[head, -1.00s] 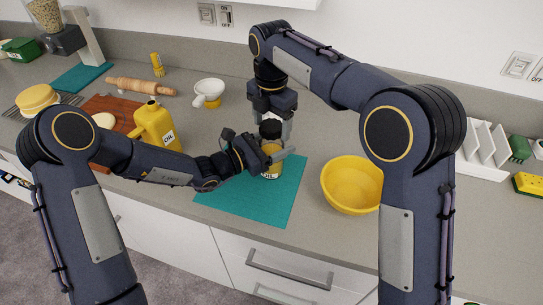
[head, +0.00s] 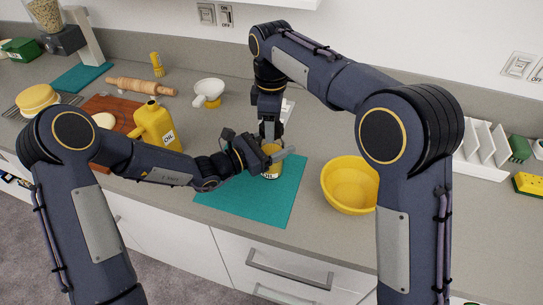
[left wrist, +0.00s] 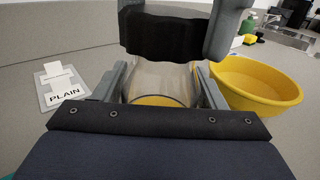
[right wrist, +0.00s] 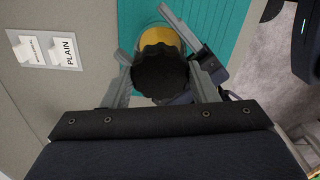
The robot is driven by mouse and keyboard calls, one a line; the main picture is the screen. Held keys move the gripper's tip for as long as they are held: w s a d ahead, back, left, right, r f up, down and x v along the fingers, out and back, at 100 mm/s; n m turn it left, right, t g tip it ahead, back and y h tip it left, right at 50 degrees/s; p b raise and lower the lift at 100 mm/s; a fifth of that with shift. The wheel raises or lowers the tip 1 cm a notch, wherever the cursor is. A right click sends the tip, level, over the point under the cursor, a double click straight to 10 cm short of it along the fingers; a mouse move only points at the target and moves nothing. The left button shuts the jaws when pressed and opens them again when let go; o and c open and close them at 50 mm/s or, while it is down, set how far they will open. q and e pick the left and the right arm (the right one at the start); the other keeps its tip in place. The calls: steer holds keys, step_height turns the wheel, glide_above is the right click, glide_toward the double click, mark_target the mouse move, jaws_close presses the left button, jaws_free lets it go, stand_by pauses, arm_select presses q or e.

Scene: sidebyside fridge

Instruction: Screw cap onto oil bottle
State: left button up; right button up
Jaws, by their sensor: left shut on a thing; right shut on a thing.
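The oil bottle (head: 271,172) stands on the teal mat (head: 240,205); its clear glass body (left wrist: 160,85) shows in the left wrist view with yellow oil low inside. My left gripper (head: 276,158) is shut around the bottle's body from the side. The black ridged cap (right wrist: 159,72) sits at the top of the bottle, and also shows in the left wrist view (left wrist: 165,35). My right gripper (head: 270,138) comes down from above and is shut on the cap, one finger on each side. Whether the thread is engaged is hidden.
A yellow bowl (head: 349,186) stands right of the mat.

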steer(key=m, duration=2.4)
steer(key=o, duration=1.2)
steer(key=shift+c, duration=0.2)
step_height(320, 180, up, 12)
